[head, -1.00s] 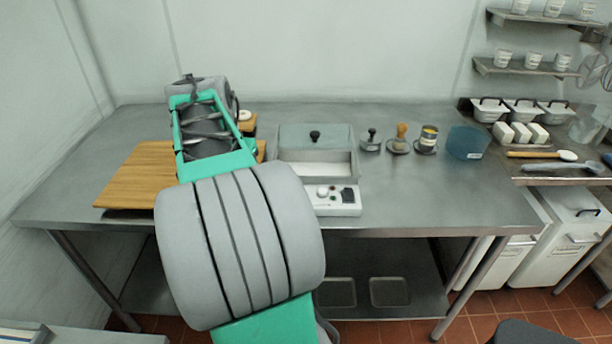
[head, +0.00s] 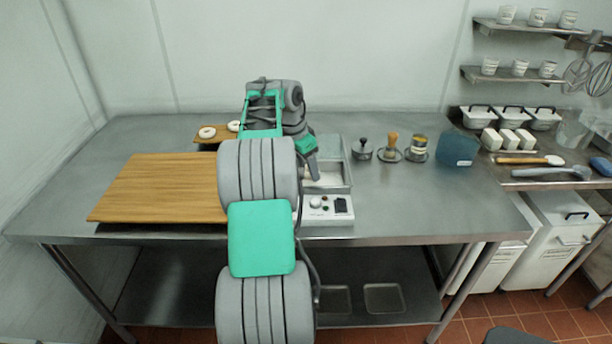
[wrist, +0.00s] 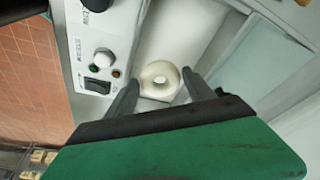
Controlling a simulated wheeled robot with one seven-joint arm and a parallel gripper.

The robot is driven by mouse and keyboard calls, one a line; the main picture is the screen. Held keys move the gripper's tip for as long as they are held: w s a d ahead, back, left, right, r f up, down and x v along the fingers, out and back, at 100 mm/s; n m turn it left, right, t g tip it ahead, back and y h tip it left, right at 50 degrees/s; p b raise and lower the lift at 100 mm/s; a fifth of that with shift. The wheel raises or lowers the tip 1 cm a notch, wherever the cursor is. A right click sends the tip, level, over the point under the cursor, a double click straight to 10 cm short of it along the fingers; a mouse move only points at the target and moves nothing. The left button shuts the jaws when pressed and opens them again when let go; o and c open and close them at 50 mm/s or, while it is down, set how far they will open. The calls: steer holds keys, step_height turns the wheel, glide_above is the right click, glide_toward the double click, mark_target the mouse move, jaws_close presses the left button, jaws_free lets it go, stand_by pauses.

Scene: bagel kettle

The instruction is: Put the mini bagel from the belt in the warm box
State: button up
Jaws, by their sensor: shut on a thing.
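The head view hides this bagel.
Two more ring bagels, one at the left (head: 207,132) and one beside my arm (head: 234,126), lie on a small wooden board at the back. A large wooden board (head: 150,190) lies left.

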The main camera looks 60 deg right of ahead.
mark_target(307, 177)
steer(key=shift+w+d+f, duration=0.25)
steer(key=shift+d+f, duration=0.35)
steer(key=shift+f, duration=0.15)
steer(key=shift+w+a+x, duration=0.1)
steer(key=shift+x, duration=0.75)
steer(key=shift+w+a+x, duration=0.1)
steer(key=shift+a+x, duration=0.05)
steer(key=shift+x, duration=0.75)
steer(key=shift+f, duration=0.15)
steer(key=o, duration=1.1)
steer(key=shift+w, duration=0.1)
